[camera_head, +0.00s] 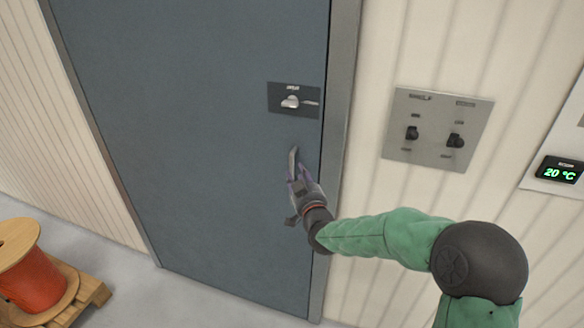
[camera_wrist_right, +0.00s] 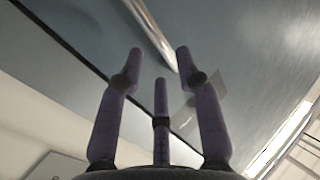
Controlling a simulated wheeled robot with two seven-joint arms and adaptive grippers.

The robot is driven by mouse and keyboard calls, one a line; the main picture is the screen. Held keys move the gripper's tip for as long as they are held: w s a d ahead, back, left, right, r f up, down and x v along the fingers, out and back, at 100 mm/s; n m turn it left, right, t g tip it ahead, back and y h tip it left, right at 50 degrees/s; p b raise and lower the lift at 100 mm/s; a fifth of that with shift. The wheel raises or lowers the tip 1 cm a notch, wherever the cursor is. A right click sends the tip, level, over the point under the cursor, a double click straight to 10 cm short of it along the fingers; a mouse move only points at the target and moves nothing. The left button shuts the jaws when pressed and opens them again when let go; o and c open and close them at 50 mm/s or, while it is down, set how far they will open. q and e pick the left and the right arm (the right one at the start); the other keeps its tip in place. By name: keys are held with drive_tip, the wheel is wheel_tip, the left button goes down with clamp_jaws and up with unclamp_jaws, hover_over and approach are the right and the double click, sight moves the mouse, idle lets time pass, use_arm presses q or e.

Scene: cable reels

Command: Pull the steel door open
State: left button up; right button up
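The steel door (camera_head: 200,130) is blue-grey and looks closed in its grey frame (camera_head: 340,110). A slim metal handle bar (camera_head: 292,161) stands on it near its right edge; in the right wrist view the bar (camera_wrist_right: 150,32) runs slantwise down to between the fingertips. My right gripper (camera_head: 300,174) is at the handle, its lower part hidden behind the fingers. In the wrist view the fingers (camera_wrist_right: 160,62) are spread apart, with no grip on the bar visible; whether they touch it I cannot tell. My left gripper is not in view.
A dark lock plate (camera_head: 276,98) with a silver turn knob is above the handle. A switch panel (camera_head: 437,150) and a 20 °C display (camera_head: 560,170) are on the right wall. An orange cable reel (camera_head: 34,282) on a wooden pallet (camera_head: 92,292) stands lower left. The floor before the door is clear.

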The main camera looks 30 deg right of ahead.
sight(293, 165)
drive_tip(key=b+x, duration=0.1)
drive_tip(key=x, duration=0.4)
drive_tip(key=shift+w+d, duration=0.1)
drive_tip(key=shift+w, duration=0.25)
clamp_jaws()
